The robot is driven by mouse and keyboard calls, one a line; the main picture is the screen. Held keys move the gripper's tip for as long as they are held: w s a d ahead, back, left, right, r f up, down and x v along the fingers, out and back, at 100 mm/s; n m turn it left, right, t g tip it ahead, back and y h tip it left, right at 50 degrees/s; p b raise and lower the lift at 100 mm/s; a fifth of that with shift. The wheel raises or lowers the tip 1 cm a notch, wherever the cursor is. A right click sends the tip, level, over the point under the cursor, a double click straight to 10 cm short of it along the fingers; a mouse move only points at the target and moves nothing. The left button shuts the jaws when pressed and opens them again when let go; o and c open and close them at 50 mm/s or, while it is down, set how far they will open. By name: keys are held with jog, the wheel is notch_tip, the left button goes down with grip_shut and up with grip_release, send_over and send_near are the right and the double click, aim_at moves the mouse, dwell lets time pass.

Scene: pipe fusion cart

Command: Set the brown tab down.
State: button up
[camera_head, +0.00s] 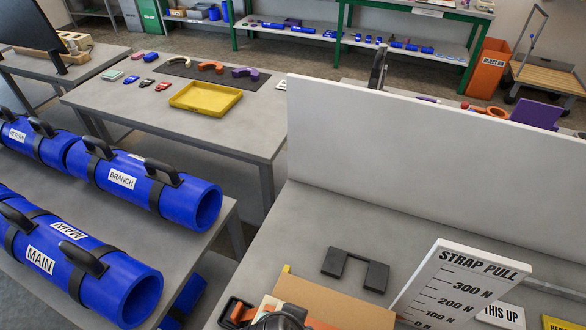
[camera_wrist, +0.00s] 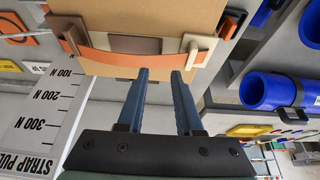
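In the wrist view my gripper (camera_wrist: 160,73) points at a cardboard-brown box (camera_wrist: 150,15) with an orange strap (camera_wrist: 110,60) across its near side. Its two blue fingers are apart, with no object seen clamped between them. A small brown tab (camera_wrist: 147,46) lies flat at the strap, just beyond the fingertips. I cannot tell whether the fingers touch it. A cream clip (camera_wrist: 195,44) stands to the right of the tab. The box also shows in the head view (camera_head: 335,305) at the bottom; the tab is not visible there.
The strap-pull scale board (camera_head: 455,290) stands close to the right of the box in the head view. A black U-shaped piece (camera_head: 355,268) lies behind the box. A white upright panel (camera_head: 430,150) bounds the bench. Blue pipes (camera_head: 125,180) lie on the left table.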

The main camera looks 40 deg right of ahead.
jog(key=v, duration=0.4)
jog(key=shift+a+r+p, duration=0.1)
jog(key=shift+r+p, duration=0.05)
jog(key=shift+p, duration=0.15)
jog(key=w+a+r+n+t+h, duration=0.1)
jog(key=w+r+n+t, duration=0.2)
jog(key=w+r+t, duration=0.5)
jog(key=w+a+r+n+t, duration=0.2)
jog(key=w+r+n+t, duration=0.15)
jog(key=w+r, duration=0.9)
jog(key=s+a+r+n+t+y, duration=0.15)
jog(key=a+r+t, duration=0.3)
jog(key=r, duration=0.75)
jog(key=a+r+n+t+y, duration=0.1)
jog(key=a+r+n+t, duration=0.3)
jog(key=r, duration=0.8)
jog(key=s+a+r+n+t+y, duration=0.1)
jog(key=s+r+t, duration=0.4)
jog(key=r, duration=0.5)
jog(key=shift+s+a+t+y, duration=0.3)
jog(key=shift+s+a+y, duration=0.4)
jog(key=shift+a+y, duration=0.15)
